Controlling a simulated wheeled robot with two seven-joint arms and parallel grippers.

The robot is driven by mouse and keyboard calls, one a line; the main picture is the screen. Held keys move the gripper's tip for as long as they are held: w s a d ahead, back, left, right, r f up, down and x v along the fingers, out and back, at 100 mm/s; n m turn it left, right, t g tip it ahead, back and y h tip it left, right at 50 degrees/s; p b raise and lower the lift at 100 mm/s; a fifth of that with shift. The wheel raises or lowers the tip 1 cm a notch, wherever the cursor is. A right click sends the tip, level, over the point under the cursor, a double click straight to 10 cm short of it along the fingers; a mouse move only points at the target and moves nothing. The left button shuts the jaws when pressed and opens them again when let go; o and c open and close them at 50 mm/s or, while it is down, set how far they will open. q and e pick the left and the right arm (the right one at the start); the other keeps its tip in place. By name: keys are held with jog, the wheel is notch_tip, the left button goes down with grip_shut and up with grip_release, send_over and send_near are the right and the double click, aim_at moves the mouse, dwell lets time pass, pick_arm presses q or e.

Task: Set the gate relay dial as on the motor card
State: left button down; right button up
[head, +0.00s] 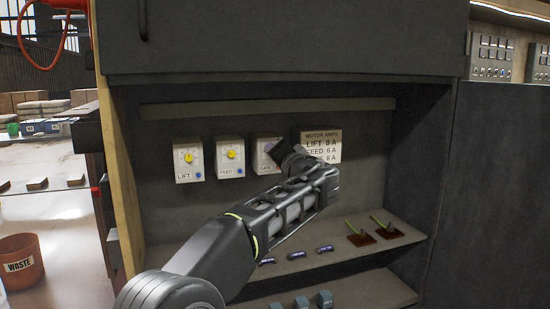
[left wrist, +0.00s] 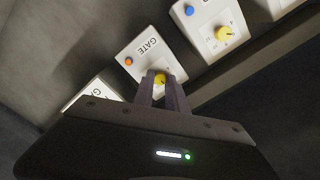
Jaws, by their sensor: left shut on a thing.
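The gate relay (head: 264,158) is a white box on the back panel, third from the left, partly hidden by my left arm. In the left wrist view the gate relay (left wrist: 142,49) shows its GATE label, an orange button and a yellow dial (left wrist: 160,79). My left gripper (left wrist: 161,84) has its fingers on either side of this dial, shut on it. The dial's pointer and scale are mostly hidden. The motor card (head: 321,138) is right of the relay. The LIFT figure is unclear. My right gripper is out of view.
The lift relay (head: 188,161) and feed relay (head: 230,158) hang to the left, each with a yellow dial and blue button. The shelf (head: 345,252) below holds small dark-blue parts and two brown pieces with green levers. Cabinet walls enclose the recess.

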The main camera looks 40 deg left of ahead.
pick_arm(q)
jog(key=shift+m, duration=0.5)
jog(key=c, duration=1.3)
grip_release()
jog(key=shift+c, duration=0.2)
jog(key=shift+d, duration=0.15)
jog(key=b+v, duration=0.2)
jog(key=v, duration=0.5)
jog(key=shift+s+d, duration=0.2)
jog(key=shift+d, duration=0.05)
